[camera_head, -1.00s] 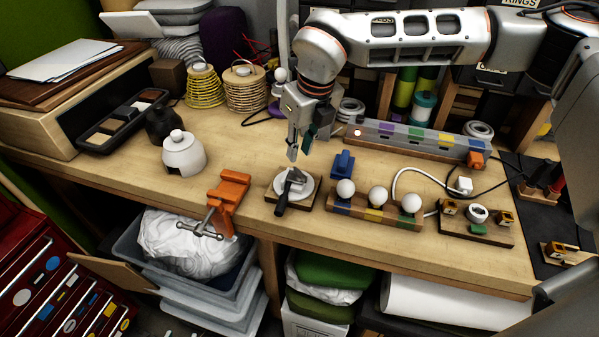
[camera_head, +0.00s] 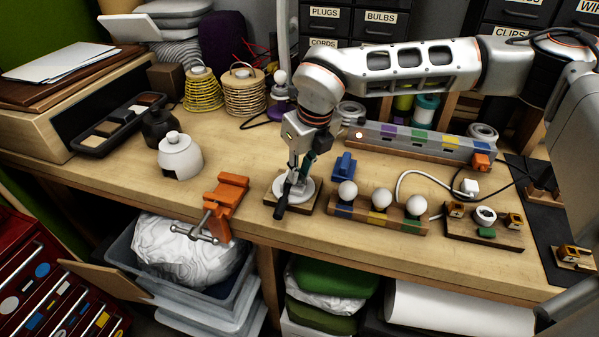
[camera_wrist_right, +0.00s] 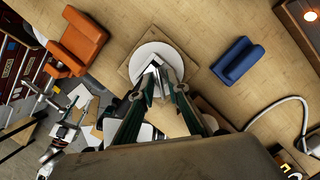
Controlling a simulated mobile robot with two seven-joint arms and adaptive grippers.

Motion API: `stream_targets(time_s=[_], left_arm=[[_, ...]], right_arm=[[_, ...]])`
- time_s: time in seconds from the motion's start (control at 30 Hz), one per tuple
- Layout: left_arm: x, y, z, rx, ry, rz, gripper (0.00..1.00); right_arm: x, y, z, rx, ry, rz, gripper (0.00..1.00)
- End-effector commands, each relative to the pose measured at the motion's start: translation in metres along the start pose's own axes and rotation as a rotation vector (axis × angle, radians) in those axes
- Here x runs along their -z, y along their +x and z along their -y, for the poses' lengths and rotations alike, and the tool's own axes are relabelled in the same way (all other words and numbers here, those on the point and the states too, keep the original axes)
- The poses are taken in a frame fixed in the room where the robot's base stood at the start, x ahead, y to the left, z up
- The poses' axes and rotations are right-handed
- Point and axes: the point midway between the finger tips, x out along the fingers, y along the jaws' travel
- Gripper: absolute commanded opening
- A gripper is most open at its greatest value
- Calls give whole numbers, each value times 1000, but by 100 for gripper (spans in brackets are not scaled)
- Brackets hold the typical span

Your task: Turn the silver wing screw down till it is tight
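A round white disc (camera_head: 309,187) sits on a small square wooden base (camera_head: 271,198) near the bench's front edge. A black-handled piece (camera_head: 282,204) sticks out over the front of the base. My right gripper (camera_head: 298,178) points down over the disc. In the right wrist view, its two fingertips (camera_wrist_right: 163,88) are at the disc (camera_wrist_right: 181,58), with a silver part (camera_wrist_right: 156,67) at or between them. The fingers hide most of that part, so I cannot tell whether they grip it or which portion is the wing screw. My left gripper is out of view.
An orange clamp (camera_head: 226,198) stands to the left on the bench edge. A blue block (camera_head: 344,166) and a wooden strip with white bulbs (camera_head: 380,221) are close on the right. A white lidded pot (camera_head: 181,160) stands farther left.

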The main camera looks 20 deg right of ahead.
Motion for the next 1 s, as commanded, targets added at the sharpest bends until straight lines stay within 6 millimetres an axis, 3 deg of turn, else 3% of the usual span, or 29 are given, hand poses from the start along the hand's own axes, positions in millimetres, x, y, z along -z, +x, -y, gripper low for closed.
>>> stream_targets(time_s=[0.23, 0.67, 0.97, 1.0], left_arm=[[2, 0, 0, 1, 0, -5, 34], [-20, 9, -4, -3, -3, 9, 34], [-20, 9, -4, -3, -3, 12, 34], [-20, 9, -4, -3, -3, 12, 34]], right_arm=[[0, 1, 0, 3, 11, 0, 0], [0, 2, 0, 69, 268, 0, 0], [0, 0, 0, 70, 271, 0, 0], [0, 0, 0, 69, 271, 0, 22]])
